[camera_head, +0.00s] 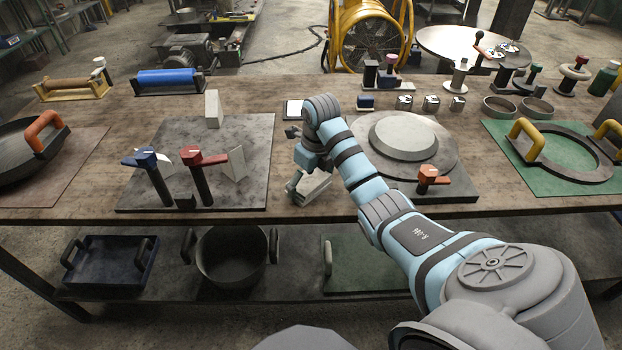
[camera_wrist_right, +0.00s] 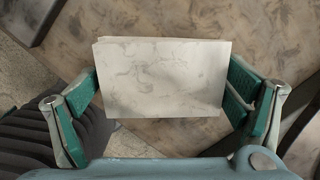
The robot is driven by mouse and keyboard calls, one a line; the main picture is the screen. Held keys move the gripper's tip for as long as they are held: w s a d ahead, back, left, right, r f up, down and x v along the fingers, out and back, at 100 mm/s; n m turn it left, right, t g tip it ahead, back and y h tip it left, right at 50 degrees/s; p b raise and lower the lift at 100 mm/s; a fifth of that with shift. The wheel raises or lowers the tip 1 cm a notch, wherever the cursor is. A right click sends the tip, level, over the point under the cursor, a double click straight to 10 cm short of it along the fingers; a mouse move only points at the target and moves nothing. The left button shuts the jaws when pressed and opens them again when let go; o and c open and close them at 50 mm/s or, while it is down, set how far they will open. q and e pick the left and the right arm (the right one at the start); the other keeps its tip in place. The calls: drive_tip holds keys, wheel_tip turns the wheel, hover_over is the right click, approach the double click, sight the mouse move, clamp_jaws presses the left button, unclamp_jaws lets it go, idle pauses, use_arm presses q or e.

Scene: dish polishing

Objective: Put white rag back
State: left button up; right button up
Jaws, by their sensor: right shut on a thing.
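The white rag (camera_head: 315,187) is a pale block-like folded piece with grey smudges, near the front edge of the workbench (camera_head: 300,213) in the head view. My right gripper (camera_head: 303,183) is shut on it. In the right wrist view the rag (camera_wrist_right: 163,78) sits between the two green finger pads of the right gripper (camera_wrist_right: 163,92), one at each short side. I cannot tell whether the rag touches the bench. My left gripper is not in view.
Left of the rag is a dark metal plate (camera_head: 250,135) with blue-handled (camera_head: 147,160) and red-handled clamps (camera_head: 203,160). Right, beyond my arm, a round grey dish (camera_head: 403,135) sits on another plate. A green mat (camera_head: 500,140) holds a yellow-handled ring.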

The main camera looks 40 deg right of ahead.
sight(309, 179)
drive_tip(key=shift+s, duration=0.15)
drive_tip(key=o, duration=1.1)
drive_tip(key=shift+f, duration=0.1)
drive_tip(key=shift+c, duration=0.2)
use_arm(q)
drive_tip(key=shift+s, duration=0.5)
use_arm(e)
drive_tip(key=r+p, duration=0.1)
drive_tip(key=r, duration=0.1)
drive_tip(key=r+p, duration=0.1)
drive_tip(key=r, duration=0.3)
drive_tip(key=shift+s+d+p, duration=0.1)
drive_tip(key=shift+s+p, duration=0.15)
drive_tip(key=shift+p, duration=0.15)
use_arm(q)
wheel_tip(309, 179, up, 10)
drive_tip(key=p, duration=0.6)
drive_tip(key=shift+p, duration=0.35)
use_arm(e)
wheel_tip(309, 179, up, 7)
drive_tip(key=s, duration=0.1)
drive_tip(key=shift+f, duration=0.2)
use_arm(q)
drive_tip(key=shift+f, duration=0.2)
use_arm(e)
drive_tip(key=shift+f, duration=0.15)
